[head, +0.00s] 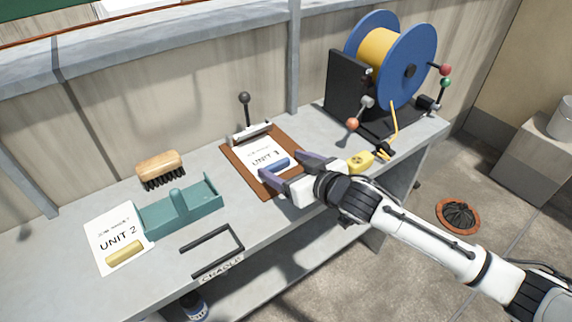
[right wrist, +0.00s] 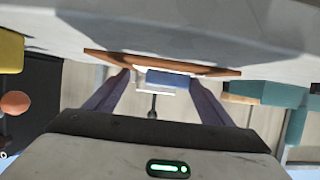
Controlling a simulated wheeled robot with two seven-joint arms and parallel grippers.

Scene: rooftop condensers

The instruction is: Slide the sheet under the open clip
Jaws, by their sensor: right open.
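A brown clipboard (head: 288,183) lies on the grey bench with a white sheet (head: 254,152) on it, marked "UNIT" and a numeral I cannot read surely. A blue bar (head: 274,165) lies across the sheet's lower part. The clip (head: 251,133) is at the clipboard's far edge, its black-knobbed lever (head: 245,99) upright. I cannot tell whether the sheet's far edge is beneath the clip. My right gripper (head: 281,165) is open, its purple fingers on either side of the blue bar. The right wrist view shows the bar (right wrist: 167,78) between the fingers, without clear contact. My left gripper is out of view.
A "UNIT 2" sheet (head: 105,225) with a yellow bar (head: 125,253) lies left, beside a teal holder (head: 190,207) and a brush (head: 160,168). A dark cradle frame (head: 212,240) is in front. A blue cable reel (head: 402,50) stands right of the clipboard.

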